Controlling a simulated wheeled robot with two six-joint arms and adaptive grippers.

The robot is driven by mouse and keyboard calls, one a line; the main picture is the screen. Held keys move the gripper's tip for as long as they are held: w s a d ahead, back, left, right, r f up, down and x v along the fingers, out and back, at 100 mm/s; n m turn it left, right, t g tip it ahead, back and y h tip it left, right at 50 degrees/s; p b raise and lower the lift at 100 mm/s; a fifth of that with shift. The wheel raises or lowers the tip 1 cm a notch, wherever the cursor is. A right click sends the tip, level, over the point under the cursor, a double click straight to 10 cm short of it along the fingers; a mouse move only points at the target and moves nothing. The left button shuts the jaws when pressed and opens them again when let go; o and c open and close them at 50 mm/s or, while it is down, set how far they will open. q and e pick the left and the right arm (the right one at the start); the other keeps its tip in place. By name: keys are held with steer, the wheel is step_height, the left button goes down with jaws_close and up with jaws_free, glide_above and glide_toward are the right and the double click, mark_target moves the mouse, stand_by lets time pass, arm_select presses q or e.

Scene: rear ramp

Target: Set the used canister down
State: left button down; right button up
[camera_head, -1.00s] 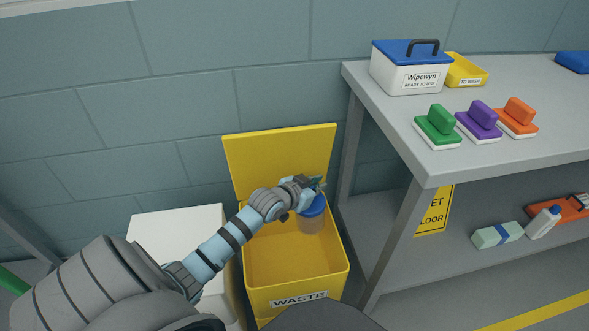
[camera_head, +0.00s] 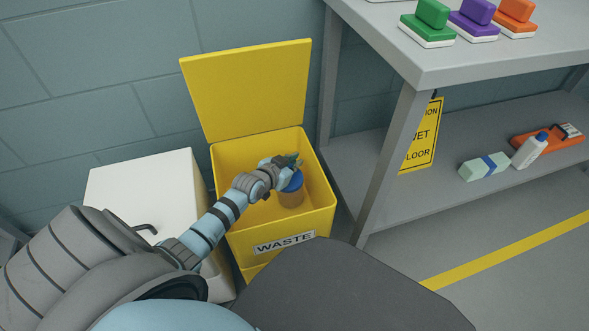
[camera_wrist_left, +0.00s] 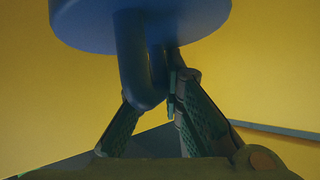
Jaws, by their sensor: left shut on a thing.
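The used canister (camera_head: 291,197) has a blue lid and a translucent brownish body. It is inside the open yellow waste bin (camera_head: 325,212), near the right side; whether its base touches the floor of the bin cannot be told. My left gripper (camera_head: 288,163) is at the canister's top. In the left wrist view the fingers (camera_wrist_left: 165,105) are shut on the blue loop handle (camera_wrist_left: 131,55) of the lid (camera_wrist_left: 140,20). The bin's yellow lid (camera_head: 248,88) stands raised at the back. My right gripper is not in view.
A white bin (camera_head: 140,185) stands left of the yellow one. A grey bench (camera_head: 385,70) at right carries green, purple and orange scrubbers.

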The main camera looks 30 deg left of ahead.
arm_select(q)
steer(key=shift+f+b, duration=0.4)
steer(key=shift+f, duration=0.45)
steer(key=c, duration=1.7)
jaws_free()
steer(key=shift+f, duration=0.1)
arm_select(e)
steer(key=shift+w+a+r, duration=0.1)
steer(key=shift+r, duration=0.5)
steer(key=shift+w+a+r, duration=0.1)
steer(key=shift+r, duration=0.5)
